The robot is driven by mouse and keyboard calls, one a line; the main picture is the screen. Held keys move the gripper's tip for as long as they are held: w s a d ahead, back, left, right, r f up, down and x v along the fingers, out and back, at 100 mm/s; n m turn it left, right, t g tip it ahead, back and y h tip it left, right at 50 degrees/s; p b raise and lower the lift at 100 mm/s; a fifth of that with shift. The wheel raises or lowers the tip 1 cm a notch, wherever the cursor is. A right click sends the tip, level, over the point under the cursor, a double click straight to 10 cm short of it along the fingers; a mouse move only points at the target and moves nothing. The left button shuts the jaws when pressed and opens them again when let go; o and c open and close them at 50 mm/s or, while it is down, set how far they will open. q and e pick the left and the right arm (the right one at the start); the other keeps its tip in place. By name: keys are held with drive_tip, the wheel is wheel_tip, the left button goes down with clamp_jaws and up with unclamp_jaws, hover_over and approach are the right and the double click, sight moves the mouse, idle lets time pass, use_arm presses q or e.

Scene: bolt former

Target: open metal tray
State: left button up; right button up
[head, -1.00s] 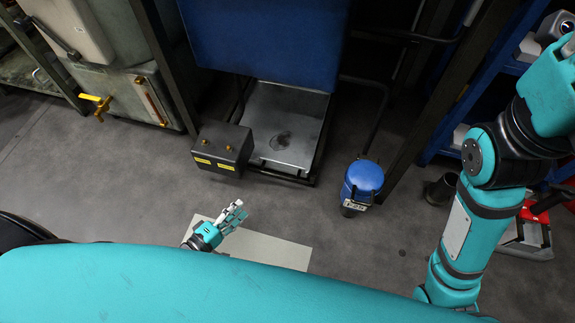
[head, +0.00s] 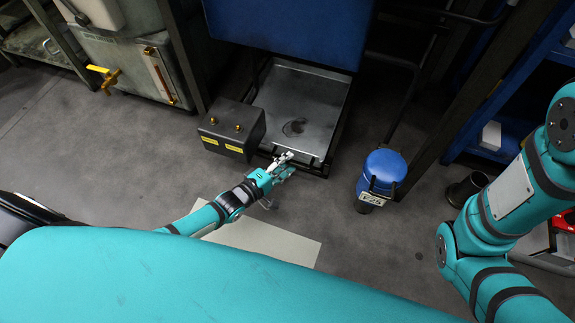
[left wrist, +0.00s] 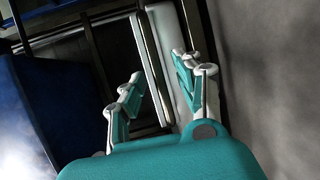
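The metal tray (head: 318,82) is a grey, flat pan with a dark stain, low under the blue machine housing, its front edge toward me. My left gripper (head: 284,163) is at the middle of that front edge. In the left wrist view my left gripper (left wrist: 158,84) has its two fingers spread apart, with a pale upright strip, seemingly the tray's front, just beyond and between them. I cannot tell if the fingers touch it. My right arm shows at the right of the head view, but its gripper is out of the picture.
A dark box (head: 232,130) with yellow labels stands left of the tray's front. A blue canister (head: 382,172) stands on the floor to its right. The blue machine housing (head: 290,30) overhangs the tray. The floor in front has a pale sheet (head: 262,240) and is otherwise mostly clear.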

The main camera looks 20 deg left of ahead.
use_arm(q)
drive_tip(key=shift+w+d, duration=0.2)
drive_tip(key=shift+w, duration=0.25)
clamp_jaws()
